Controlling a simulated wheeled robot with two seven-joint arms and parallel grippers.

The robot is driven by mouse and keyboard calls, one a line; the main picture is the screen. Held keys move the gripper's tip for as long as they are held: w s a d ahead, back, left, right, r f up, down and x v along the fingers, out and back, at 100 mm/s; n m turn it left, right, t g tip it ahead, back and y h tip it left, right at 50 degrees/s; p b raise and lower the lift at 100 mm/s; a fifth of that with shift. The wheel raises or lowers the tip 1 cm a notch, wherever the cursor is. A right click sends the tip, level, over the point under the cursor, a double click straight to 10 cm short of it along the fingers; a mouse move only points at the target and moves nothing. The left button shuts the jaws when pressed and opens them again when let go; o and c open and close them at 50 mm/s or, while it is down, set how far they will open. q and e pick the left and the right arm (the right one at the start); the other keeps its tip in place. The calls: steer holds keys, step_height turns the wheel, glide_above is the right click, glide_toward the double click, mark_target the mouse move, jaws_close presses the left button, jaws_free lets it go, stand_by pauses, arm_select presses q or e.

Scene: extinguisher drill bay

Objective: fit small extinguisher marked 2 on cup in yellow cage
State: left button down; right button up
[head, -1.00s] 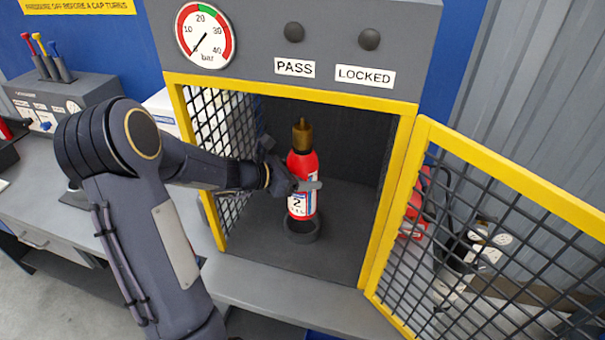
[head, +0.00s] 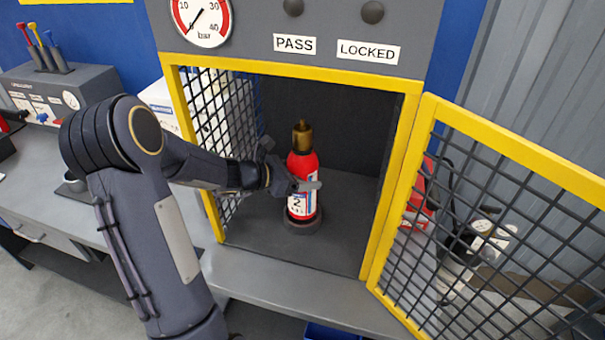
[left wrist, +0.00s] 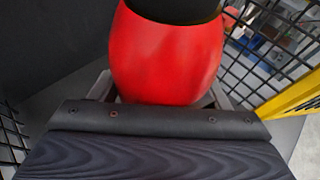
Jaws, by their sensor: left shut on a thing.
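The small red extinguisher marked 2 (head: 302,170) stands upright inside the yellow cage (head: 290,72), with a brass cap on its top. My left gripper (head: 308,186) is shut on its body from the left. The extinguisher's foot is at the dark round cup (head: 304,221) on the cage floor; its lower end looks inside the cup's rim. In the left wrist view the red body (left wrist: 166,55) fills the space between my fingers, with a dark band above it. My right gripper is not in view.
The mesh cage door (head: 485,215) stands open to the right. A pressure gauge (head: 200,18) and PASS and LOCKED labels are above the opening. A grey bench (head: 40,180) with a lever box (head: 55,95) is at left. The cage floor around the cup is clear.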

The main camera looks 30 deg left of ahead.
arm_select(q)
steer(key=shift+w+f+b, duration=0.1)
steer(key=shift+f+b, duration=1.75)
steer(key=shift+f, duration=0.25)
